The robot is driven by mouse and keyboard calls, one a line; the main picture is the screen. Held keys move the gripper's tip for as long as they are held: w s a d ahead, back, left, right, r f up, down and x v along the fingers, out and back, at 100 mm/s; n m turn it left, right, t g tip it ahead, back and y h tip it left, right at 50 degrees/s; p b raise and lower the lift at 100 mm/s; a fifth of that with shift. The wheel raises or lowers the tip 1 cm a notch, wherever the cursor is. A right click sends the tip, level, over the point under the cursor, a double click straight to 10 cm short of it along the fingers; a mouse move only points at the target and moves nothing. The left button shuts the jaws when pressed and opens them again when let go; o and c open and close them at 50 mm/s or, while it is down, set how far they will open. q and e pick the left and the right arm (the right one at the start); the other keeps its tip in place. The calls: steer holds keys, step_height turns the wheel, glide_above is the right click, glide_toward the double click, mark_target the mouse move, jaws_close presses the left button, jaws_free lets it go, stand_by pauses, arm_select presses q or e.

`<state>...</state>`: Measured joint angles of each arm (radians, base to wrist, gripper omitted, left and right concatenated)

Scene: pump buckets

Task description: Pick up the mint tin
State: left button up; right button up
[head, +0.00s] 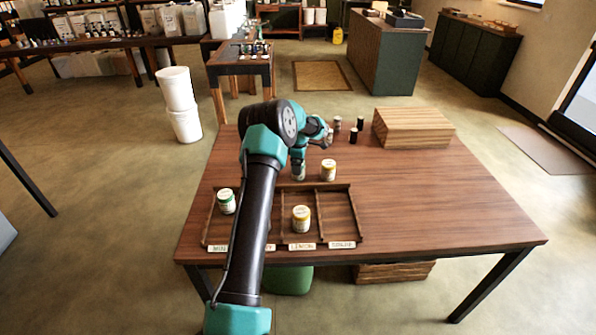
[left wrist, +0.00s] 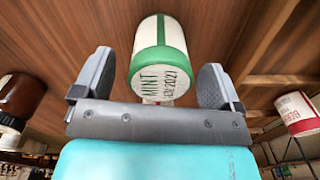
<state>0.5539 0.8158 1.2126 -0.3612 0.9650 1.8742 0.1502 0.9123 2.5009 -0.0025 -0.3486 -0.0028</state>
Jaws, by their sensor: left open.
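In the left wrist view, the mint tin (left wrist: 160,55) is white with a green band and green printing that reads MINT. It lies between the two fingers of my left gripper (left wrist: 158,82), which are open, with a gap on each side. In the head view my left gripper (head: 299,162) is low over the table, and the tin (head: 298,174) shows partly beneath it. Another green-topped tin (head: 226,201) stands in the left compartment of the wooden tray (head: 346,215). My right gripper is not in view.
A yellow-topped tin (head: 328,170) stands right of my gripper; another (head: 301,218) is in the tray's lemon-labelled compartment. Small dark bottles (head: 353,135) and a wooden box (head: 412,128) are behind. A red-printed tin (left wrist: 297,112) shows in the wrist view. The table's right side is clear.

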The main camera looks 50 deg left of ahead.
arm_select(q)
steer(key=shift+f, duration=1.35)
steer(key=shift+c, duration=0.4)
steer(key=c, duration=1)
steer(key=shift+r, duration=0.1)
step_height(320, 180, up, 10)
steer(key=shift+f, duration=0.1)
